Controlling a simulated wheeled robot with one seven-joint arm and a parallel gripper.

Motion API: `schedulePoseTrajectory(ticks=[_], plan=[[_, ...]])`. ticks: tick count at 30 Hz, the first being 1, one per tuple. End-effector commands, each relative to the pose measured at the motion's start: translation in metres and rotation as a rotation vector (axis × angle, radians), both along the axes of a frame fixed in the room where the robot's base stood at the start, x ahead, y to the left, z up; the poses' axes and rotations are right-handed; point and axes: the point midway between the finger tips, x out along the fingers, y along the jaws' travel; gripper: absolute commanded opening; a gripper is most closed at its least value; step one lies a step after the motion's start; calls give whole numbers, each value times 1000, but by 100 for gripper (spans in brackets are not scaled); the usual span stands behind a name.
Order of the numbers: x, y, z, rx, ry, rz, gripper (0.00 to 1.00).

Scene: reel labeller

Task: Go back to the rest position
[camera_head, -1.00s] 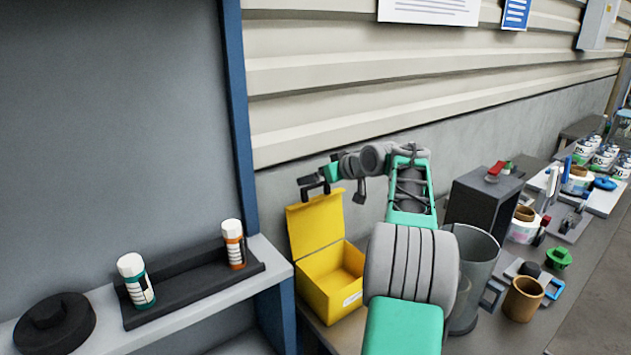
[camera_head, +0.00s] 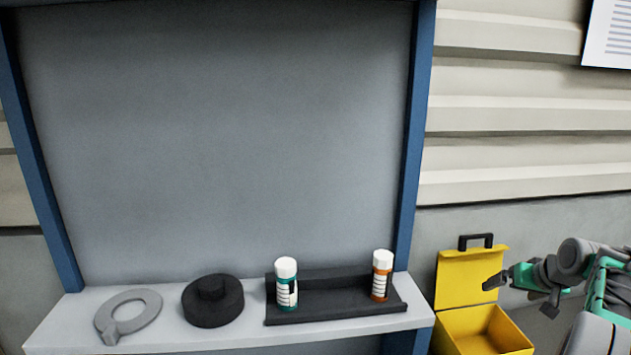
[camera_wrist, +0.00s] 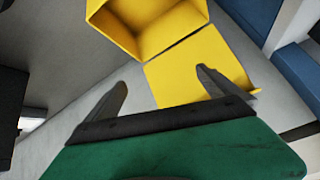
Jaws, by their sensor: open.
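My gripper (camera_wrist: 162,85) is open, its two dark fingers apart with nothing between them. In the wrist view it is over the yellow box (camera_wrist: 150,48), with the box's lid (camera_wrist: 180,75) behind the fingers. In the head view my green and grey arm is at the lower right edge, and the gripper end (camera_head: 495,281) is in front of the raised yellow lid (camera_head: 468,275). The yellow box (camera_head: 482,335) stands open and its inside looks empty where I can see it.
A grey shelf (camera_head: 165,337) in a blue frame holds a grey ring-shaped tool (camera_head: 110,303), a black round object (camera_head: 213,300) and a black tray (camera_head: 335,310). The tray has a teal-labelled bottle (camera_head: 286,285) and an orange-labelled bottle (camera_head: 382,276), both upright.

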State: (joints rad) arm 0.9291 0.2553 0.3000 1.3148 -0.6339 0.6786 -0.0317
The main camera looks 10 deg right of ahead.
Motion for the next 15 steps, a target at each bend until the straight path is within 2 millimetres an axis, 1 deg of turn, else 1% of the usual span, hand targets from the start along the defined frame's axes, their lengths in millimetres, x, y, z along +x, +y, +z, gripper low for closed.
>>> schedulePoseTrajectory(ticks=[1, 2, 3, 5, 6, 8, 9, 10, 11, 12, 14, 15], plan=[[-21, 5, -28, 46, 70, -49, 100], [-35, 9, -43, 72, 115, -83, 100], [-57, 15, -60, 102, 175, -128, 100], [-88, 33, -80, 141, 264, -188, 100], [-108, 50, -91, 162, 321, -218, 100], [-135, 82, -102, 180, 402, -248, 100], [-151, 105, -106, 184, 449, -259, 100], [-163, 123, -108, 183, 482, -262, 100], [-173, 141, -110, 177, 510, -261, 100], [-188, 166, -110, 165, 543, -252, 100], [-206, 203, -109, 131, 573, -221, 100], [-216, 227, -107, 102, 578, -190, 100]])
